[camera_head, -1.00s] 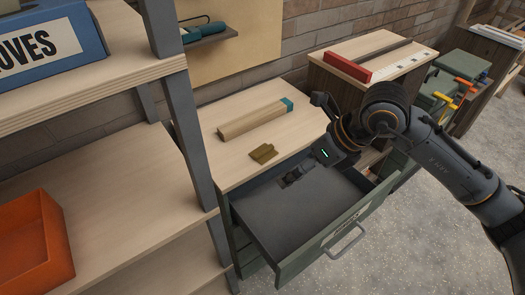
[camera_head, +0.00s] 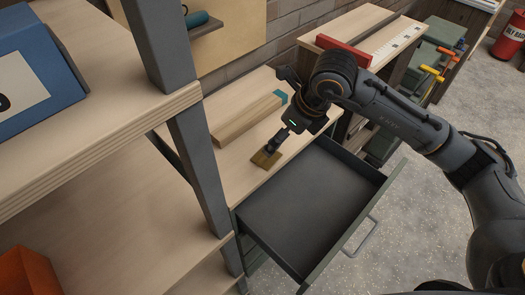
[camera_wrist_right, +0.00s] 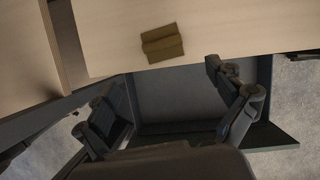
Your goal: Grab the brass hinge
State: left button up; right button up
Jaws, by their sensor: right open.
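The brass hinge (camera_head: 266,159) lies flat on the pale wooden top of the drawer cabinet, near the edge above the open drawer. In the right wrist view the hinge (camera_wrist_right: 162,43) is fully visible, ahead of the fingers and apart from them. My right gripper (camera_head: 276,145) is over the cabinet top, with its fingers pointing down close to the hinge in the head view. In the right wrist view my right gripper (camera_wrist_right: 163,82) has its two fingers spread wide, with nothing between them. My left gripper is not in view.
The open drawer (camera_head: 310,195) is empty and juts out below the hinge. A long wooden block (camera_head: 245,122) with a teal end lies behind the hinge. A shelf unit with a grey post (camera_head: 200,165) stands close on the left. A red bar (camera_head: 343,50) lies farther back.

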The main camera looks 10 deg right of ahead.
aim_at(270, 159)
jog(key=x, duration=0.4)
jog(key=shift+s+f, duration=0.1)
jog(key=shift+a+f+p, duration=0.1)
jog(key=shift+f+p, duration=0.2)
jog(key=shift+w+f, duration=0.2)
jog(key=shift+w, duration=0.05)
jog(key=p+x, duration=0.1)
jog(key=x, duration=0.3)
jog(key=shift+w+f+p, duration=0.15)
jog(key=shift+w+p, duration=0.1)
jog(key=shift+p, duration=0.15)
jog(key=shift+w+a+f, duration=0.1)
jog(key=shift+a+f, duration=0.05)
jog(key=shift+f, duration=0.1)
jog(key=c, duration=1.3)
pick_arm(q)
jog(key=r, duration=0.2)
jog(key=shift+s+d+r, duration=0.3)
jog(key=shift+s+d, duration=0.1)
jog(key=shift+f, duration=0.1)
pick_arm(e)
jog(key=shift+r, duration=0.1)
